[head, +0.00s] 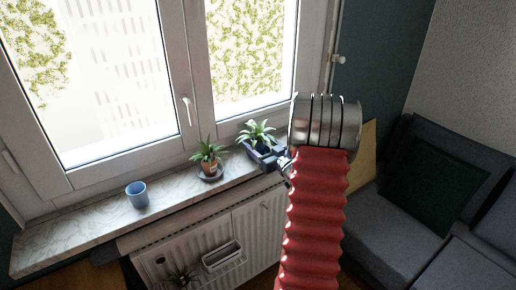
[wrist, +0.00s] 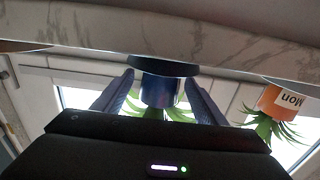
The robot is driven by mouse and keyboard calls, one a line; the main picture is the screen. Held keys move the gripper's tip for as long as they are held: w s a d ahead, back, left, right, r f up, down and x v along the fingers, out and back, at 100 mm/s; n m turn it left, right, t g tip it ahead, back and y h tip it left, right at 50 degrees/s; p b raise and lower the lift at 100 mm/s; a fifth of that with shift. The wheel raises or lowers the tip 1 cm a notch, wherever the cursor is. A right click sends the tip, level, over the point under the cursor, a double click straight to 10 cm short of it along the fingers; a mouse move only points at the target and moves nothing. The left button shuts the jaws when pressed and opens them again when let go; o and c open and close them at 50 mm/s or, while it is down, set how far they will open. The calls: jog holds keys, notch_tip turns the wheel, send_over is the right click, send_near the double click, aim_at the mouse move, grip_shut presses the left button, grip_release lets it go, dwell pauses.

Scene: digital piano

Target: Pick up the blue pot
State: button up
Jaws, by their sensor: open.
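A blue pot (wrist: 158,90) with a green plant stands on a dark saucer (wrist: 165,66) on the windowsill; the wrist view shows it upside down. My gripper (wrist: 160,98) is open, with one finger on each side of this pot. I cannot tell whether either finger touches it. In the head view, the plant (head: 256,132) of this pot shows above my dark gripper (head: 260,155), which mostly hides the pot. A second, lighter blue pot or cup (head: 136,195), with no plant showing, stands further left on the sill, away from my gripper.
An orange pot with a plant (head: 208,161) stands close to the left of my gripper; it also shows in the wrist view (wrist: 284,100). The marble sill (head: 85,225) runs below the window. A radiator (head: 262,222) is underneath. A grey sofa (head: 400,215) is at right.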

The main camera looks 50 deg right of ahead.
aim_at(259, 142)
jog(key=shift+c, duration=0.4)
jog(key=c, duration=1.2)
jog(key=shift+r, duration=0.2)
notch_tip(259, 142, up, 10)
jog(key=shift+f, duration=0.1)
jog(key=shift+s+f, duration=0.1)
jog(key=shift+s, duration=0.05)
